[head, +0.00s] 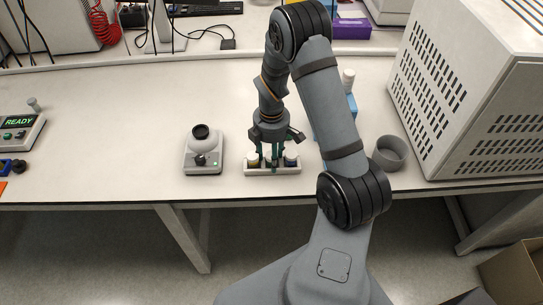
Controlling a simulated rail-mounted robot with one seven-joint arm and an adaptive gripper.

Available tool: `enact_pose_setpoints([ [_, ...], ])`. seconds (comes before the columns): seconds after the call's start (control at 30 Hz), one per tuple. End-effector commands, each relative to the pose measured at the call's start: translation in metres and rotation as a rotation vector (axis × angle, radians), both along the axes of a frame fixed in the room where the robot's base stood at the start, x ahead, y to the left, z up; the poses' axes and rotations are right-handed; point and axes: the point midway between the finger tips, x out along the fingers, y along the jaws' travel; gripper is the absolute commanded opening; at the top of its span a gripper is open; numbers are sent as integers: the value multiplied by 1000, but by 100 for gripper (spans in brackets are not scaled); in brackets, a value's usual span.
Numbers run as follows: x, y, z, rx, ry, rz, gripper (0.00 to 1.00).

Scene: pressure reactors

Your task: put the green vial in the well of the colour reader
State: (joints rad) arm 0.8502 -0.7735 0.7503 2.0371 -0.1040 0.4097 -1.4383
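My gripper (273,157) points straight down over a small white rack (257,172) near the front edge of the bench. Its fingers reach down among the vials in the rack. The fingers hide the middle of the rack. I cannot make out which vial is green, or whether the fingers grip one. A device with a lit READY display (19,122), likely the colour reader, is cut off at the left edge. Its well is not clear.
A white device with a round black top (201,132) stands left of the rack. A grey cup (390,152) and a large vented cabinet (460,90) are to the right. A blue object (352,104) is partly behind my arm. Bench left of centre is clear.

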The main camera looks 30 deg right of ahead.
Motion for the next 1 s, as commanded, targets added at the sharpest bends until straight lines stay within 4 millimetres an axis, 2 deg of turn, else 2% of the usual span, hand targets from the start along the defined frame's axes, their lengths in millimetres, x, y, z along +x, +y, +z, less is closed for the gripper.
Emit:
enact_pose_setpoints([
  [0.37,1,0,8,0,-4,0,45],
  [0.57,1,1,38,0,-7,0,45],
  [0.8,0,2,84,-1,-5,0,45],
  [0.9,0,2,96,0,-3,-1,44],
  [1.0,-1,2,103,-1,-2,0,38],
])
